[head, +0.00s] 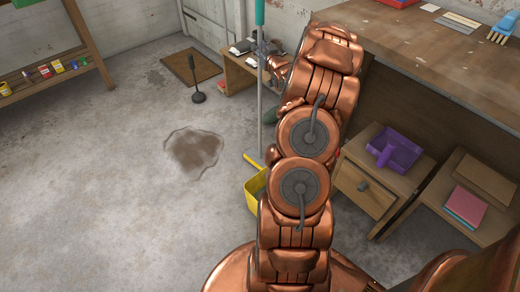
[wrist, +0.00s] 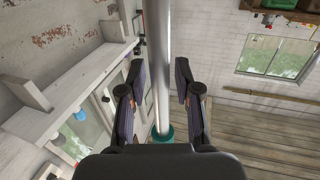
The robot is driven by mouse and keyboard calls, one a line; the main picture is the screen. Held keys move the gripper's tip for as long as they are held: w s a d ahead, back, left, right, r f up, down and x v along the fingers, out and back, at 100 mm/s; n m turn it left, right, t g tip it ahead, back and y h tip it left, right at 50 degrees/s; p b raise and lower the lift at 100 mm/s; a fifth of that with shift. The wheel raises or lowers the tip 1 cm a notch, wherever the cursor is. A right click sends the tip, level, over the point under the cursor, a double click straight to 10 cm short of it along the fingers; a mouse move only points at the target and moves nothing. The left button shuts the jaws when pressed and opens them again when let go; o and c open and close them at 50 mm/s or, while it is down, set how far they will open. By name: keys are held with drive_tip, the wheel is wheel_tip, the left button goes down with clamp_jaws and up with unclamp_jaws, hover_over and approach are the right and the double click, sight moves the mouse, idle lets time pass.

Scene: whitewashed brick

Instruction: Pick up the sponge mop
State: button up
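The sponge mop stands upright in the head view, with a teal grip (head: 260,12) at the top and a thin grey pole (head: 260,105). A yellow piece (head: 254,161) shows at its lower end beside a yellow bucket; the rest there is hidden. My gripper (head: 270,62) is at the upper pole, below the teal grip, partly covered by my copper arm. In the wrist view, the pole (wrist: 157,50) runs between the two dark fingers of my gripper (wrist: 159,75). The fingers are apart, with a narrow gap on each side of the pole. The teal grip (wrist: 162,134) shows beyond.
A yellow bucket (head: 255,194) stands behind my arm. A wooden workbench (head: 430,45) fills the right, with a purple dustpan (head: 395,152) on a drawer cabinet. A low bench (head: 240,75) stands behind the pole. The concrete floor at left is mostly open, with a dark puddle (head: 195,150).

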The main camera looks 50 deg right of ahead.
clamp_jaws()
